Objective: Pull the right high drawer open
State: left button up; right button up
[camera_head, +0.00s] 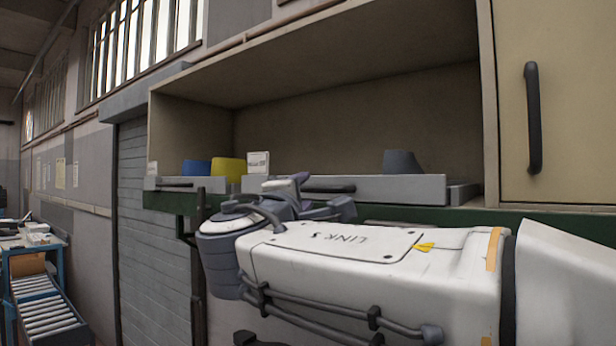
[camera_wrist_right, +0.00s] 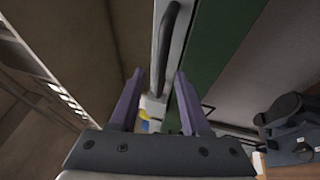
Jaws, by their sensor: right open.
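The right high drawer (camera_head: 405,188) has a light grey front with a dark bar handle (camera_head: 328,188). It sits low in the open cabinet, and my right arm partly covers the area below it. My right gripper (camera_head: 300,185) is near the left end of this handle, with a purple finger showing. In the right wrist view the gripper (camera_wrist_right: 160,74) is open, its two purple fingers apart. The dark handle (camera_wrist_right: 168,45) lies ahead of the fingertips, towards the right finger, and nothing is clearly gripped. My left gripper is not in view.
Another drawer (camera_head: 165,184) sits to the left. Blue (camera_head: 197,167), yellow (camera_head: 229,168) and grey (camera_head: 402,162) items and a white box (camera_head: 258,162) show above the drawer fronts. A beige door (camera_head: 570,100) with a vertical handle is at right. A green ledge (camera_head: 470,217) runs below.

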aim_at(307, 191)
jog(key=shift+p+x, duration=0.55)
jog(key=shift+x, duration=1.05)
jog(key=shift+c, duration=0.4)
grip_shut()
jog(key=shift+f, duration=0.1)
